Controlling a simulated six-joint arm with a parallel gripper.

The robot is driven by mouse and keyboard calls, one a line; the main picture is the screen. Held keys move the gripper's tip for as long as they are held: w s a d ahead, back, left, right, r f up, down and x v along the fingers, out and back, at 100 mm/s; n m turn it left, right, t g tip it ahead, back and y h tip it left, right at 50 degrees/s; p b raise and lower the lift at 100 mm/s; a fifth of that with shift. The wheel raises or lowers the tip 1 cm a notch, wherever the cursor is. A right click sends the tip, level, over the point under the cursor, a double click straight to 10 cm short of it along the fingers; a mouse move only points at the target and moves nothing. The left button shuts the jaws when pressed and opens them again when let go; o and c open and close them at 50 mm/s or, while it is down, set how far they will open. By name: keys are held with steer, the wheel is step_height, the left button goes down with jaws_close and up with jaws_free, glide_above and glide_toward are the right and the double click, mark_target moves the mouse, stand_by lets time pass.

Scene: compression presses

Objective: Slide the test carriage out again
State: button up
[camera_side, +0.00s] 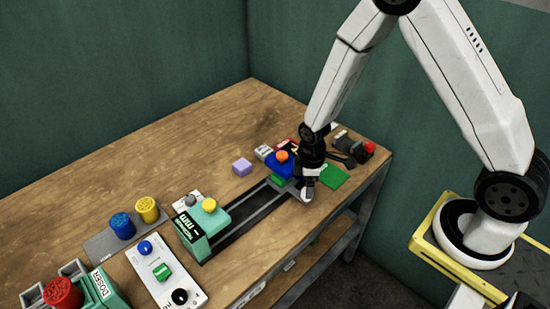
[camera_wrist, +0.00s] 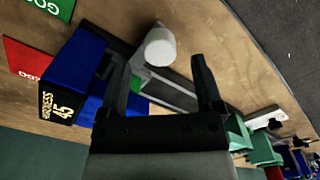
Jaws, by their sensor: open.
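A blue tester block (camera_side: 279,165) with an orange knob stands at the far end of a dark rail track (camera_side: 245,213). In the wrist view the blue block (camera_wrist: 85,75) has a "45" label. A green part (camera_wrist: 139,84) shows beside it at the rail; whether this is the test carriage's body I cannot tell. A white round handle (camera_wrist: 160,46) stands by the rail end. My gripper (camera_wrist: 166,68) is open, its fingers pointing toward the handle with a gap between them. In the side view my gripper (camera_side: 307,183) is low over the rail's far end, partly hiding the carriage area.
A teal press (camera_side: 203,222) with a yellow knob stands at the rail's near end. A control panel (camera_side: 166,272) lies to its left. A green card (camera_side: 333,176) and a red card (camera_wrist: 27,60) flank the blue block. A purple cube (camera_side: 242,167) lies nearby. The back-left tabletop is clear.

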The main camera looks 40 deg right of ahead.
mark_target(292, 185)
steer(key=shift+f, duration=1.7)
jaws_close()
